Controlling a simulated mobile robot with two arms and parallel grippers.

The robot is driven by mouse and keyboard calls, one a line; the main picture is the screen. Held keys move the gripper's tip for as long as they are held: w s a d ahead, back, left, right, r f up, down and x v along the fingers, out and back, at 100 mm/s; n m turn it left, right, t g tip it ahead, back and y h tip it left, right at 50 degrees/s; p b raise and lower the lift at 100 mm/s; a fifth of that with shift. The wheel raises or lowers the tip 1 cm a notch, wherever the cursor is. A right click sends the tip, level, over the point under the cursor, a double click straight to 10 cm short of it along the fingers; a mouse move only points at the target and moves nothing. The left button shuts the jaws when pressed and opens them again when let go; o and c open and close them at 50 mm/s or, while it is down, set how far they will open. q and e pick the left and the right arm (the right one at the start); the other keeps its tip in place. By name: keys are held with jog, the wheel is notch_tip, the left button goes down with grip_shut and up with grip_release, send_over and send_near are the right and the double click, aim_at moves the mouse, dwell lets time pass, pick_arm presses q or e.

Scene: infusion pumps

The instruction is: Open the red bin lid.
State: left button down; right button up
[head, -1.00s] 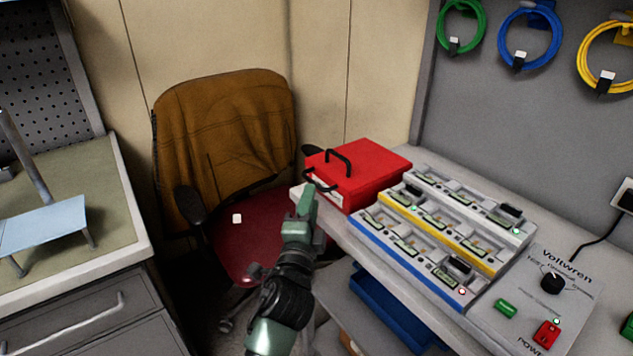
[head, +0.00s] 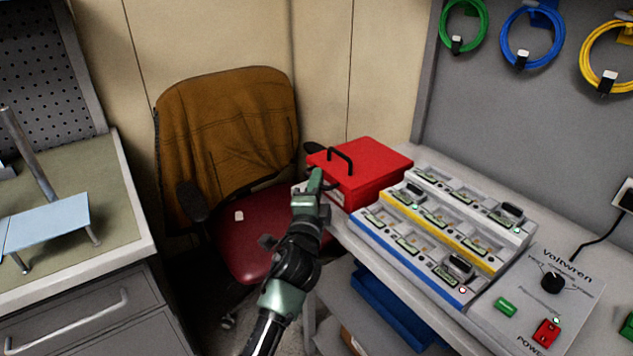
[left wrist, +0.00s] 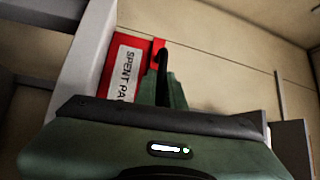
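The red bin (head: 378,178) stands at the far left end of the bench with its lid down. A black handle (head: 343,157) arches up from the lid. A second black handle on its front is mostly hidden behind my left gripper (head: 314,182), which is right at the bin's front. In the left wrist view, the bin's white label (left wrist: 124,74) reads "SPENT PA" and the front handle (left wrist: 160,62) curves down beside the green finger (left wrist: 175,92). Whether the fingers are closed around it is unclear. My right gripper is not in view.
Charging racks (head: 440,230) with blue, yellow and white edges fill the bench to the right of the bin. An office chair (head: 230,150) stands left of the bin. A blue tray (head: 385,305) sits below the bench.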

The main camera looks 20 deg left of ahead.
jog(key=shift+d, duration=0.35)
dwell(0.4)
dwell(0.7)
